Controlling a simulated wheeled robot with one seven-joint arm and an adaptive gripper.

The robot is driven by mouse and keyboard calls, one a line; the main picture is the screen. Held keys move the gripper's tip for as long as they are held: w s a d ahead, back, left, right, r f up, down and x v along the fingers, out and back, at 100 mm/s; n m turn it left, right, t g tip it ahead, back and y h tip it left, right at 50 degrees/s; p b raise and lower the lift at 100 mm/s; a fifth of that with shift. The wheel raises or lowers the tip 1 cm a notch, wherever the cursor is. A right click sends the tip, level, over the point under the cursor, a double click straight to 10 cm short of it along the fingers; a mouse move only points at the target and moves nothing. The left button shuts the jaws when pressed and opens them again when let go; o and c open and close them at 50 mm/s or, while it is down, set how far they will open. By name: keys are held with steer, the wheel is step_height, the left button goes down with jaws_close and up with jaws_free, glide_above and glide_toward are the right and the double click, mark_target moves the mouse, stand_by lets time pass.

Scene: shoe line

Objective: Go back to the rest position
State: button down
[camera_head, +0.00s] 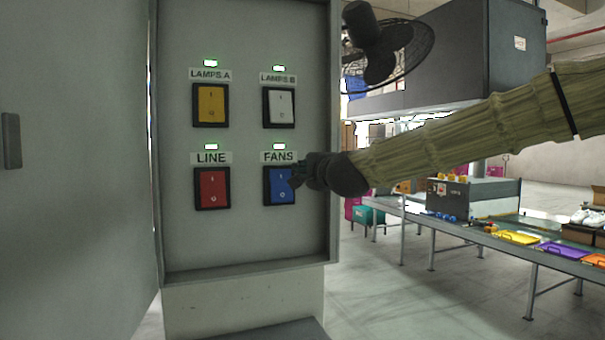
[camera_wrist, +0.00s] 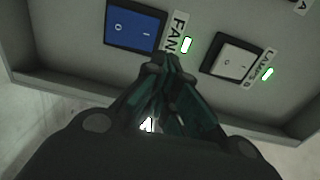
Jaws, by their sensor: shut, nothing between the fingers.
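My gripper (camera_head: 299,177) is at the lower right of the switch panel, right at the blue FANS switch (camera_head: 279,187) and partly covering its right side. In the wrist view my gripper (camera_wrist: 165,65) is shut and empty, with its tips close to the panel by the FANS label. The blue switch (camera_wrist: 135,27) shows there to the left of the tips. I cannot tell whether the tips touch it. My arm, in a khaki sleeve, reaches in from the right in the head view.
The grey panel box (camera_head: 245,245) also carries yellow LAMPS A (camera_head: 211,105), white LAMPS B (camera_head: 280,107) and red LINE (camera_head: 211,188) switches, all with green lights lit. A fan (camera_head: 385,45) hangs behind. A conveyor table (camera_head: 480,237) with trays stands right. Open floor lies between.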

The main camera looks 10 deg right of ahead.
stand_by(0.3)
step_height(320, 180, down, 17)
steer(key=w+n+g, duration=0.2)
steer(key=s+f+n+g+h, duration=0.15)
steer(key=s+f, duration=0.25)
steer(key=f, duration=1)
steer(key=s+f+n+g, duration=0.25)
steer(key=s+f, duration=0.25)
steer(key=f, duration=0.8)
steer(key=s+f+n+g, duration=0.15)
steer(key=s+f, duration=0.25)
steer(key=f, duration=1)
steer(key=s+d+f+n+g+h, duration=0.1)
steer(key=s+d+f+n+g, duration=0.15)
steer(key=s+f, duration=0.75)
steer(key=s+d+f+n+g, duration=0.1)
steer(key=s+f+g, duration=0.2)
steer(key=s+f, duration=0.7)
steer(key=s+d+f+n+g, duration=0.1)
steer(key=s+f, duration=0.1)
steer(key=s, duration=0.6)
steer(key=s+d+f+n+g+h, duration=0.1)
steer(key=s+d+f+g, duration=0.1)
steer(key=s, duration=0.7)
steer(key=s+d+f+n+g, duration=0.1)
steer(key=s+f, duration=0.3)
steer(key=s, duration=0.4)
steer(key=shift+s+d+n, duration=0.25)
steer(key=shift+d+n, duration=0.1)
steer(key=shift+n, duration=0.25)
